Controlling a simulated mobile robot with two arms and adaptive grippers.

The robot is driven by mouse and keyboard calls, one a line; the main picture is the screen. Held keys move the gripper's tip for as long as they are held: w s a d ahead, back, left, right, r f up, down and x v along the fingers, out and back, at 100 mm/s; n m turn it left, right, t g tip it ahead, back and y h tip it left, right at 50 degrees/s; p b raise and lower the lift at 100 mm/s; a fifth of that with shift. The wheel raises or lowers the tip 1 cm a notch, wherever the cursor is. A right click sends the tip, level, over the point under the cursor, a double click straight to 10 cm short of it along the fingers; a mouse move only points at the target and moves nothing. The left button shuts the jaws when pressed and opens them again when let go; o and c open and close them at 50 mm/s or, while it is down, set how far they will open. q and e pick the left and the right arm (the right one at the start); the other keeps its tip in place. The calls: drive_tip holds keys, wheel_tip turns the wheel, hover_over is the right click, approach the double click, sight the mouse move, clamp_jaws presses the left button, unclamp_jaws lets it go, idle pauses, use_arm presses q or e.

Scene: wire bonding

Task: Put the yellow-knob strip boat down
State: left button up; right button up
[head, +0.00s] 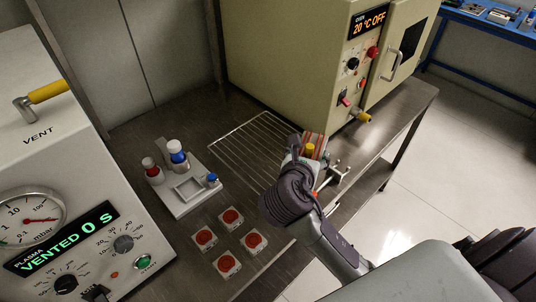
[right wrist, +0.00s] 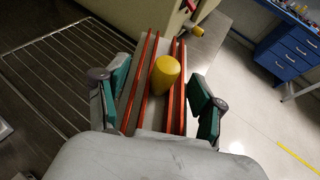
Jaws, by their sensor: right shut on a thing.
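The yellow-knob strip boat is a pale carrier with red-orange strips along it and a yellow knob standing up in the middle. In the head view the boat (head: 316,139) is at the right end of the wire rack, in front of the oven. My right gripper (head: 307,158) is shut on it. In the right wrist view the boat (right wrist: 149,92) lies between the green-padded fingers of the gripper (right wrist: 160,103). I cannot tell whether its underside touches anything. My left gripper is not in view.
The wire rack (head: 236,139) lies bare on the steel bench. The oven (head: 290,55) stands behind, reading 20 °C OFF. A grey tray with bottles (head: 191,189) and several red-topped pieces (head: 229,216) are to the left. The bench's right edge is close to the gripper.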

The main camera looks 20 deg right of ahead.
drive_tip(key=shift+w+d+f+m+h, duration=0.1)
drive_tip(key=shift+w+f+m+h, duration=0.15)
drive_tip(key=shift+w, duration=0.35)
drive_tip(key=shift+w+f+m+h, duration=0.15)
drive_tip(key=shift+w+f, duration=0.2)
drive_tip(key=shift+w, duration=0.2)
drive_tip(key=w+f, duration=0.2)
drive_tip(key=w, duration=0.1)
drive_tip(key=w+f, duration=0.1)
drive_tip(key=w, duration=0.2)
drive_tip(key=w+f+b, duration=0.1)
drive_tip(key=w+f, duration=0.1)
drive_tip(key=w, duration=0.1)
drive_tip(key=shift+w+f, duration=0.1)
drive_tip(key=shift+f, duration=0.25)
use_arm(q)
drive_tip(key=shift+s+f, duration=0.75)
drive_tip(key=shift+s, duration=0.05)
use_arm(e)
drive_tip(key=shift+f, duration=1.9)
drive_tip(key=shift+f, duration=0.1)
drive_tip(key=o, duration=1.5)
drive_tip(key=v, duration=1.2)
drive_tip(key=shift+r, duration=0.3)
